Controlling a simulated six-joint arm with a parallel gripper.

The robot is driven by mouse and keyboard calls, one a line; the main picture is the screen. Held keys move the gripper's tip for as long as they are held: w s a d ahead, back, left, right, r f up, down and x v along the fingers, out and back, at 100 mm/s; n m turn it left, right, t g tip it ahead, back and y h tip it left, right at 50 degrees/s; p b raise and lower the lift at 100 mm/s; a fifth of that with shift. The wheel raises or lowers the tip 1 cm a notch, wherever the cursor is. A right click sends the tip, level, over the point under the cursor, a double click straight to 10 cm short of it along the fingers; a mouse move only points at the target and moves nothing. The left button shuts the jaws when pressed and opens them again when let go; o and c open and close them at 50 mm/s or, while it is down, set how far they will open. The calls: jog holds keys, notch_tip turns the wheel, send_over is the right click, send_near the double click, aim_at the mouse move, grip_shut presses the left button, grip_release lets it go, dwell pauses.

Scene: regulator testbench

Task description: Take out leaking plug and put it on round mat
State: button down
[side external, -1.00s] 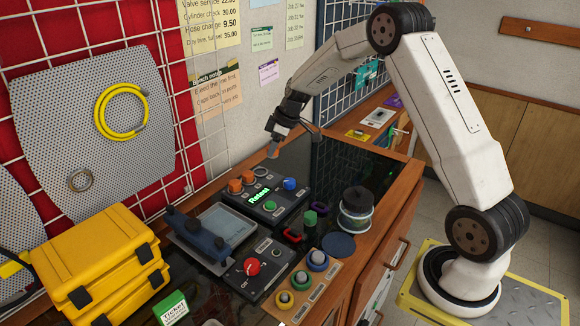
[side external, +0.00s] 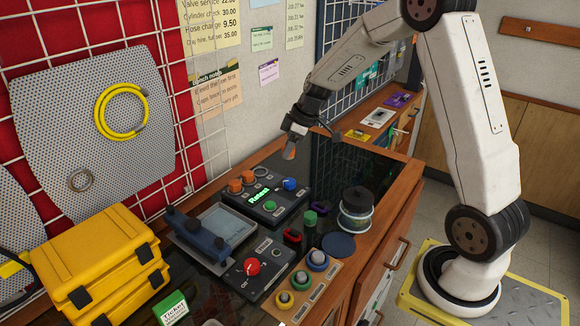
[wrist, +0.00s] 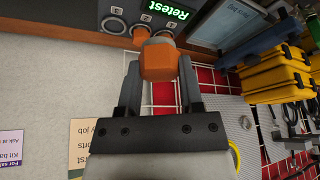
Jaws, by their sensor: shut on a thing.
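My gripper (side external: 292,138) is in the air above the back of the test panel (side external: 275,212). In the wrist view its fingers are shut on an orange plug (wrist: 158,62), which shows only as a small orange tip in the side view (side external: 289,153). Two more orange plugs (side external: 235,186) (side external: 249,176) and a blue plug (side external: 290,184) sit on the panel, whose green display reads "Retest" (side external: 260,195). A dark blue round mat (side external: 338,246) lies bare on the bench to the front right of the panel.
A dark lidded jar (side external: 356,211), a green cylinder (side external: 310,221) and a red-rimmed piece (side external: 292,237) stand between panel and mat. A box with a red knob (side external: 252,267) and a board with several coloured rings (side external: 302,287) are in front. Yellow cases (side external: 100,262) stand at left.

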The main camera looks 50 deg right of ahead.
dwell(0.4)
notch_tip(320, 180, up, 10)
dwell(1.2)
jog(key=s+a+f+m+h, duration=0.1)
jog(key=a+f+m, duration=0.2)
jog(key=a+f, duration=0.2)
jog(key=s+a+f+m+h, duration=0.1)
jog(key=s+a+f+m, duration=0.1)
jog(key=a+f, duration=0.3)
jog(key=shift+a+m+t, duration=0.4)
jog(key=shift+a+m, duration=0.1)
jog(key=shift+a, duration=1.8)
jog(key=shift+d+f, duration=0.1)
jog(key=shift+d, duration=0.1)
jog(key=s+d+f+n+y, duration=0.1)
jog(key=s+d+f+n, duration=0.15)
jog(key=d, duration=0.85)
jog(key=s+d+f+n+y, duration=0.15)
jog(key=s+d+n, duration=0.25)
jog(key=d, duration=0.8)
jog(key=shift+m+g+h, duration=0.25)
jog(key=shift+g, duration=0.05)
jog(key=shift+a+f, duration=0.1)
jog(key=shift+f, duration=5.3)
